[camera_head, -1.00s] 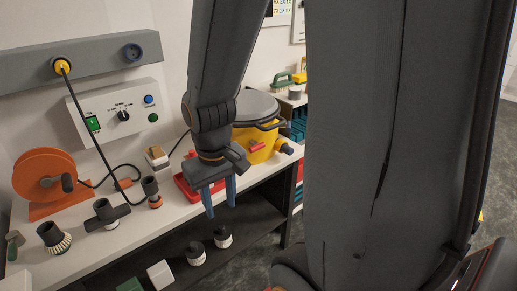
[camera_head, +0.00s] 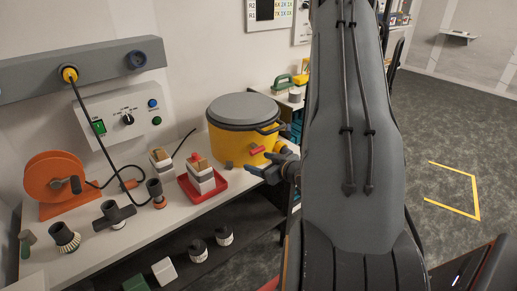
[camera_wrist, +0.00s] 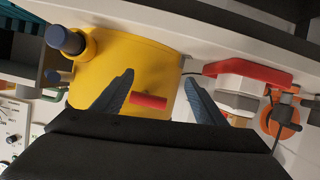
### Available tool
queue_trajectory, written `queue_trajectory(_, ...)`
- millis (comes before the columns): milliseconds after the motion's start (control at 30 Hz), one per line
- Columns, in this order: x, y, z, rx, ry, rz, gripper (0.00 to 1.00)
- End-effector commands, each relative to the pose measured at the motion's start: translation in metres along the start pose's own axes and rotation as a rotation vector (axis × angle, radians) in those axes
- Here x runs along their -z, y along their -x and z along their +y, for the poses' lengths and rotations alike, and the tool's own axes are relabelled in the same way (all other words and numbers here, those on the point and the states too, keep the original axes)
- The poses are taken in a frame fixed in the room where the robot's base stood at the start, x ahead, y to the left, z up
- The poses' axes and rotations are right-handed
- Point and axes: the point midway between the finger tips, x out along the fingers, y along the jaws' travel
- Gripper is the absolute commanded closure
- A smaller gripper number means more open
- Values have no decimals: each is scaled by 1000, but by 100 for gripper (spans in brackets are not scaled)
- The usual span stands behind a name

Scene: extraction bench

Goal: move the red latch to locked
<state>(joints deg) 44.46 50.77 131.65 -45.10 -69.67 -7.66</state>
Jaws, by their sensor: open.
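The red latch (camera_head: 258,150) is a small bar on the front of the yellow tub (camera_head: 228,148), which has a grey lid (camera_head: 243,107). In the wrist view the latch (camera_wrist: 149,101) lies crosswise against the tub wall, between my two blue-grey fingers. My gripper (camera_head: 262,163) is open and in front of the tub, just below and right of the latch in the head view. In the wrist view the fingers (camera_wrist: 160,80) spread either side of the latch, with nothing gripped. Whether a finger touches it, I cannot tell.
A red tray (camera_head: 215,190) with blocks stands left of the tub. A blue-capped spout (camera_wrist: 66,39) juts from the tub in the wrist view. An orange reel (camera_head: 52,178) and several fittings stand farther left on the white bench (camera_head: 150,222).

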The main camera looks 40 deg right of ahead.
Motion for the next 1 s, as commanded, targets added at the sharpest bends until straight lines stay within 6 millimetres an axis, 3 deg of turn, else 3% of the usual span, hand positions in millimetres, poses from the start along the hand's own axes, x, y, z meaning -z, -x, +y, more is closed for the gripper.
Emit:
queue_trajectory(300, 6, 47, 13, 11, -77, 314, 34)
queue_trajectory(467, 10, 57, 14, 13, -93, 382, 34)
queue_trajectory(1000, 37, -5, 14, 14, -92, 387, 34)
